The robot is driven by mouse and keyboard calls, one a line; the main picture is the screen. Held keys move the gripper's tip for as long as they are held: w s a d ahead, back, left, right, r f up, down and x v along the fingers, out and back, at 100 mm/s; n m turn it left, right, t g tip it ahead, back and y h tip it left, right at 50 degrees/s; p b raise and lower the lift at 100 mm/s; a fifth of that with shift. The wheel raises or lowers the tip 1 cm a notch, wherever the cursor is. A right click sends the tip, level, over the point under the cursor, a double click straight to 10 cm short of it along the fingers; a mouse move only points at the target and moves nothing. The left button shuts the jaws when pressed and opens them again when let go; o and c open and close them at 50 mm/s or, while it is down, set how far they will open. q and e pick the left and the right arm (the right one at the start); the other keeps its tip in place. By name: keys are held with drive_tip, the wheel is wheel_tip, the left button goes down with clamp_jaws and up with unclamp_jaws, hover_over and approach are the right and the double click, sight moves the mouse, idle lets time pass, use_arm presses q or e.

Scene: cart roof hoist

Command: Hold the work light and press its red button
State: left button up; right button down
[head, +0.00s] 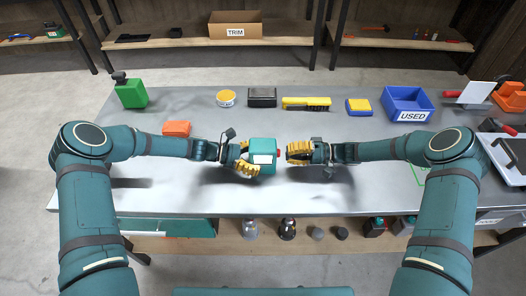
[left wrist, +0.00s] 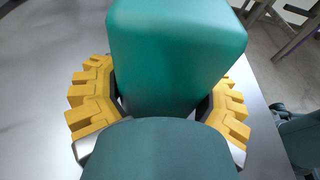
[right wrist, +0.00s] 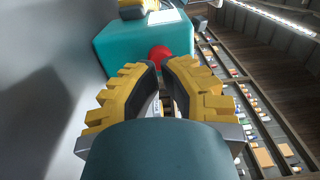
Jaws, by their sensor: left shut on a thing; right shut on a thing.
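The work light (head: 263,152) is a teal box with a pale panel on its front and a red button (head: 279,153) on its right side. My left gripper (head: 247,163) is shut on the work light and holds it above the bench; its yellow fingers lie on either side of the teal body (left wrist: 175,55). My right gripper (head: 289,152) is close to the right of the button, its yellow fingers drawn near each other. In the right wrist view the red button (right wrist: 160,58) shows just beyond the fingertips. I cannot make out contact or what is between them.
On the grey bench (head: 215,190) stand a green container (head: 131,94), an orange box (head: 177,128), a yellow-black tool (head: 306,103) and a blue USED bin (head: 407,104). A TRIM carton (head: 236,25) sits on the rear shelf. The bench around the grippers is clear.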

drive_tip(key=shift+d, duration=2.3)
use_arm(q)
drive_tip(key=o, duration=1)
drive_tip(key=shift+r+p+v, duration=0.2)
drive_tip(key=shift+p+v, duration=0.2)
drive_tip(key=shift+v, duration=0.95)
use_arm(e)
drive_tip(key=shift+r, duration=0.35)
use_arm(q)
drive_tip(key=shift+r+p+v, duration=0.2)
drive_tip(key=shift+p+v, duration=0.1)
drive_tip(key=shift+v, duration=1.05)
drive_tip(key=shift+r+p+v, duration=0.2)
drive_tip(key=shift+p+v, duration=0.05)
drive_tip(key=shift+v, duration=1.05)
use_arm(e)
drive_tip(key=shift+r, duration=0.6)
